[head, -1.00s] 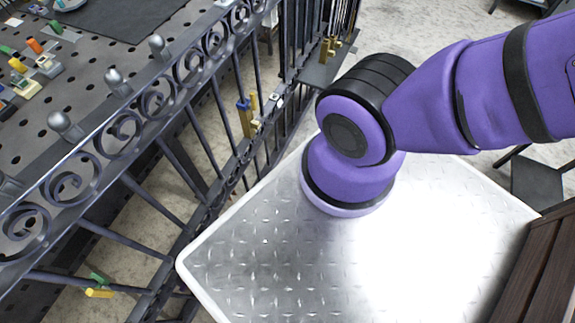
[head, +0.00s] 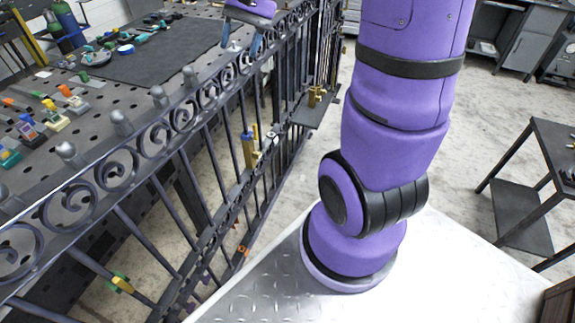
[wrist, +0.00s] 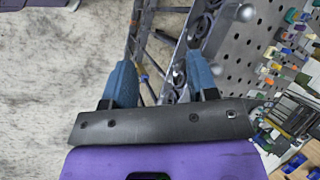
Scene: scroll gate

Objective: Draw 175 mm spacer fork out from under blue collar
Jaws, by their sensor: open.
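The blue collar (head: 247,135) is small and sits on the gate's far section, right of the middle bars in the head view. A yellow-gold piece (head: 250,154) shows directly below it and may be the spacer fork; its shape and 175 mm marking are too small to make out. My gripper (head: 240,39) is above the gate's scrolled top rail, apart from the collar, with its two blue fingers pointing down. In the wrist view, my gripper (wrist: 162,75) is open and empty, with gate bars and scrollwork beyond the fingers.
The dark iron gate (head: 180,115) runs diagonally between the perforated table (head: 95,110) and my pale base. More gold fittings (head: 316,95) sit farther along it. A green and yellow piece (head: 121,283) is low at left. A dark side table (head: 553,145) stands right.

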